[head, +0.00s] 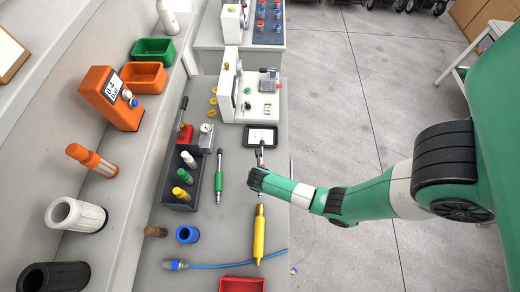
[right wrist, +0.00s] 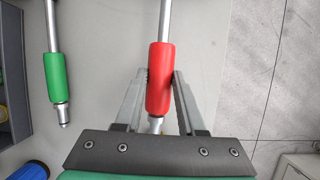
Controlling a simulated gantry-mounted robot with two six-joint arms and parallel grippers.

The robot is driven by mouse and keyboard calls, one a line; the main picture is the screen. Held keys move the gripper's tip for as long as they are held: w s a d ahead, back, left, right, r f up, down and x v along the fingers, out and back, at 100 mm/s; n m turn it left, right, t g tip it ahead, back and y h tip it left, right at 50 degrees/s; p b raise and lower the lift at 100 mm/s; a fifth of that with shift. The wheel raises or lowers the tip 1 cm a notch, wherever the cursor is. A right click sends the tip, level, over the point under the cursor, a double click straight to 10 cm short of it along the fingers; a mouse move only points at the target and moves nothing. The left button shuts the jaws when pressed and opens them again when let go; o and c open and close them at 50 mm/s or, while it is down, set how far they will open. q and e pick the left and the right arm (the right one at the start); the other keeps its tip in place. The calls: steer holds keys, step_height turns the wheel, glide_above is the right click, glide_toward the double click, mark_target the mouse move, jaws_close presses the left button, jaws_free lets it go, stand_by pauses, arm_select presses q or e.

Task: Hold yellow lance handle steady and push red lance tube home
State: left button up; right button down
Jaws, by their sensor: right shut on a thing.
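The red lance tube has a red grip (right wrist: 160,78) with bare metal at both ends. In the right wrist view, my right gripper (right wrist: 160,80) is shut around this grip, one finger on each side. In the head view, my right gripper (head: 258,174) hides most of the grip, and the metal tube (head: 261,156) shows beyond it. The yellow lance handle (head: 259,235) lies on the bench, roughly in line below the gripper. The handle appears apart from the tube; the gripper hides part of the space between. My left gripper is not in view.
A green lance (head: 218,182) lies left of the gripper; it also shows in the right wrist view (right wrist: 56,76). A black rack (head: 192,204), blue cup (head: 187,234), blue hose (head: 235,264) and red bin (head: 242,284) are nearby. A dark tablet (head: 260,136) lies behind.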

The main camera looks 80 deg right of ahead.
steer(key=shift+s+f+b, duration=0.25)
steer(key=shift+f+b, duration=0.05)
steer(key=f+b, duration=0.3)
steer(key=shift+a+b, duration=0.2)
steer(key=shift+b, duration=0.1)
steer(key=shift+f+b, duration=0.6)
steer(key=shift+f, duration=0.6)
